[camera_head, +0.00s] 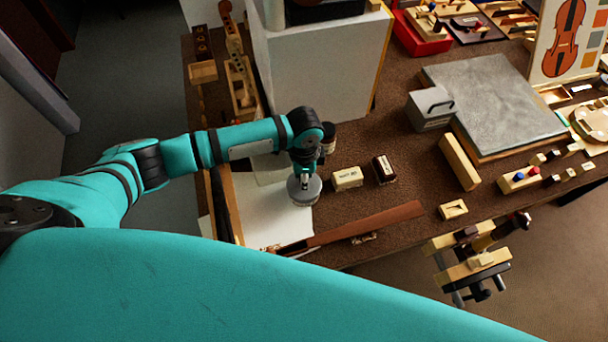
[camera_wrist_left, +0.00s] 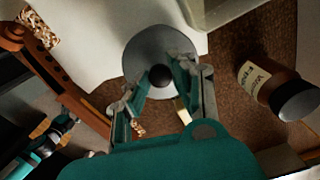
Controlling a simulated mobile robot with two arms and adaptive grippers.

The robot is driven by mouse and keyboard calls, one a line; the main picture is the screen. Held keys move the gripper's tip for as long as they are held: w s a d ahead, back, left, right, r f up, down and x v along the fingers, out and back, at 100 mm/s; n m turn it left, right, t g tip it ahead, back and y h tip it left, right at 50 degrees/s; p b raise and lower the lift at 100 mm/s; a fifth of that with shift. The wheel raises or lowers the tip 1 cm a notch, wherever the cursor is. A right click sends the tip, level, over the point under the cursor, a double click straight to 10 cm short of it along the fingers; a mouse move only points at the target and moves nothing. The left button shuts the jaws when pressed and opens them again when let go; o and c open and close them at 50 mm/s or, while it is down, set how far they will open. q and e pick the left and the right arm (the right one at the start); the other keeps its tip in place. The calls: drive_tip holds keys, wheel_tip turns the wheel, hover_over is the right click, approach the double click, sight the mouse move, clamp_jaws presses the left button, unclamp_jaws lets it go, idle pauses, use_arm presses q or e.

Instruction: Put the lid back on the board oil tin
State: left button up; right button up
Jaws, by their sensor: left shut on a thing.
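My left gripper (camera_head: 304,176) points down over the near left part of the bench. It is shut on the black knob (camera_wrist_left: 160,76) of a round grey lid (camera_wrist_left: 147,47), which fills the space below the fingers in the left wrist view. In the head view the grey round lid (camera_head: 304,190) shows under the fingertips, above the edge of a white sheet. The lid hides what is directly beneath it, so I cannot tell whether it rests on the tin. No separate open tin is clearly visible. My right gripper is not in view.
A brown labelled jar (camera_wrist_left: 268,86) with a dark cap stands close by. A cream labelled block (camera_head: 347,179) and a dark block (camera_head: 384,170) lie to the right. A long brown wooden piece (camera_head: 370,222) lies in front. A tall white panel (camera_head: 325,75) stands behind.

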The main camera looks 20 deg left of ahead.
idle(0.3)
use_arm(q)
drive_tip(key=shift+p, duration=0.4)
idle(0.4)
idle(0.3)
drive_tip(key=o, duration=1)
drive_tip(key=shift+o, duration=0.3)
drive_tip(key=o, duration=0.4)
drive_tip(key=shift+o, duration=0.2)
